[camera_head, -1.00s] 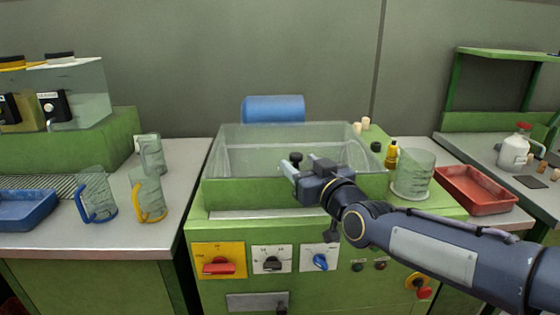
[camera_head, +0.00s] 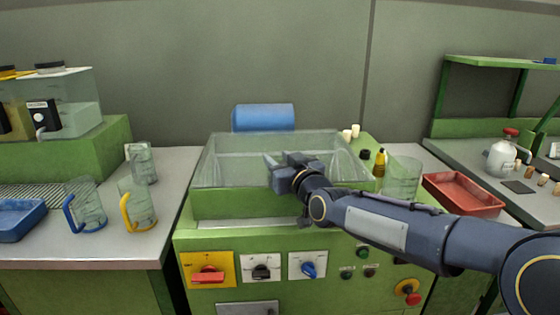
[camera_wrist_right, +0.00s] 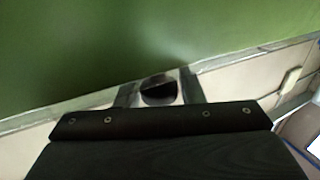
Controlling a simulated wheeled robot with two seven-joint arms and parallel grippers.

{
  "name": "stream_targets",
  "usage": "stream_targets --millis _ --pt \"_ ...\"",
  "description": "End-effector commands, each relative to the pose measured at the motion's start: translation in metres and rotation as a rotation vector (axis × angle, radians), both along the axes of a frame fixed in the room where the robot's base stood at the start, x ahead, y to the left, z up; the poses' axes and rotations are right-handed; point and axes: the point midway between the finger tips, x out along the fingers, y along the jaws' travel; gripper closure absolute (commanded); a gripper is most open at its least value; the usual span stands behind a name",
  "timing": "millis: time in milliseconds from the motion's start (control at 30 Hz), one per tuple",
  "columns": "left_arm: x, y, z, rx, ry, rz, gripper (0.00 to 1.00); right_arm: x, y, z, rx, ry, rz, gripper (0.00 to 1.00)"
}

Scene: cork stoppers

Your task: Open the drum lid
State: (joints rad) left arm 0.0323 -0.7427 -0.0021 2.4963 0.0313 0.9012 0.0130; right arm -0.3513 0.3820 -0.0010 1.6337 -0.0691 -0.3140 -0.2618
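The clear drum lid (camera_head: 235,147) covers the top of the green machine (camera_head: 240,205) and lies shut. My right gripper (camera_head: 282,161) is over the lid, near its front middle, with its two fingers spread apart. In the right wrist view, a dark round knob (camera_wrist_right: 158,89) shows between the fingertips of the gripper (camera_wrist_right: 158,93). A small gap seems to stay on either side of the knob, though contact is hard to judge. In the head view the gripper hides the knob. My left gripper is not in view.
Clear jugs with blue (camera_head: 86,205) and yellow (camera_head: 139,207) handles stand on the left counter. A clear beaker (camera_head: 402,178), a small yellow bottle (camera_head: 380,164) and a red tray (camera_head: 463,194) are on the right.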

Motion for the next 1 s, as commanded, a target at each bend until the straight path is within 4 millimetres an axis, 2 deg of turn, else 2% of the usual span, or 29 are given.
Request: stream_targets --millis 33,200,267,567,767,1000 --pt "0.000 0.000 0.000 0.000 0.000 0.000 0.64 0.000 0.000 0.000 0.000 0.000 0.000 0.72" --pt "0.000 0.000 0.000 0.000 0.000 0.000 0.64 0.000 0.000 0.000 0.000 0.000 0.000 0.94" --pt "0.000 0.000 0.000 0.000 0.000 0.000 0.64 0.000 0.000 0.000 0.000 0.000 0.000 1.00" --pt "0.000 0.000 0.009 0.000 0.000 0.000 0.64 0.000 0.000 0.007 0.000 0.013 0.001 1.00" --pt "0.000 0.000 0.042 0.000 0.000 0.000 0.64 0.003 0.000 0.030 0.000 0.065 0.000 1.00" --pt "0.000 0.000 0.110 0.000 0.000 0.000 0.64 0.013 0.000 0.074 0.000 0.190 -0.001 1.00"
